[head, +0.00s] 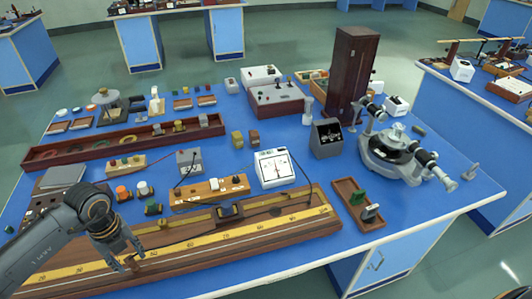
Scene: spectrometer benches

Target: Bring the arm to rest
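My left arm comes in from the lower left over the blue bench (340,250). Its gripper (133,260) points down over the left part of the long wooden board with a yellow scale (235,235). The fingers are small and dark here, so I cannot tell whether they are open or shut, or whether they touch the board. I see no object clearly held. My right gripper is not in view.
A white dial meter (274,168), a plug-key box (208,189) and a small wooden tray (352,197) stand near the board. A spectrometer (395,153) and a tall dark wooden box (352,75) stand at the right. The bench's front right corner is clear.

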